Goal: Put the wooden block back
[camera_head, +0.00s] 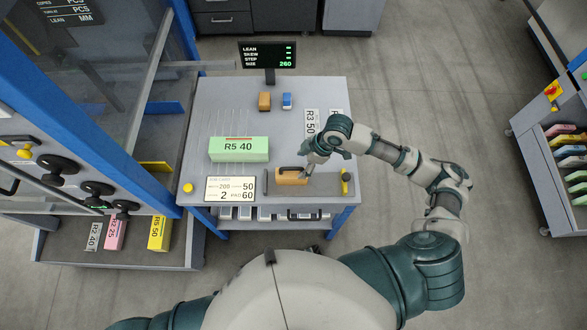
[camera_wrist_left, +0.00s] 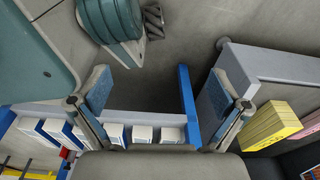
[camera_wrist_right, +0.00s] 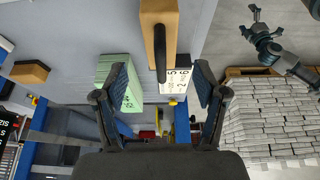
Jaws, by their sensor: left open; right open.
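The wooden block (camera_head: 291,179), tan with a dark handle on top, lies in the grey tray area at the front right of the table (camera_head: 205,120). My right gripper (camera_head: 309,163) is just above and beside its right end. In the right wrist view the block (camera_wrist_right: 171,12) shows beyond the fingertips of my open, empty right gripper (camera_wrist_right: 162,85), and no contact is visible. My left gripper (camera_wrist_left: 160,92) is open and empty in the left wrist view; the head view does not show it.
A green stack marked R5 40 (camera_head: 238,150) stands left of the tray. A small orange-brown block (camera_head: 264,102) and a blue one (camera_head: 287,101) are farther back. A yellow-handled tool (camera_head: 346,182) lies at the tray's right. A display (camera_head: 267,56) stands at the back edge.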

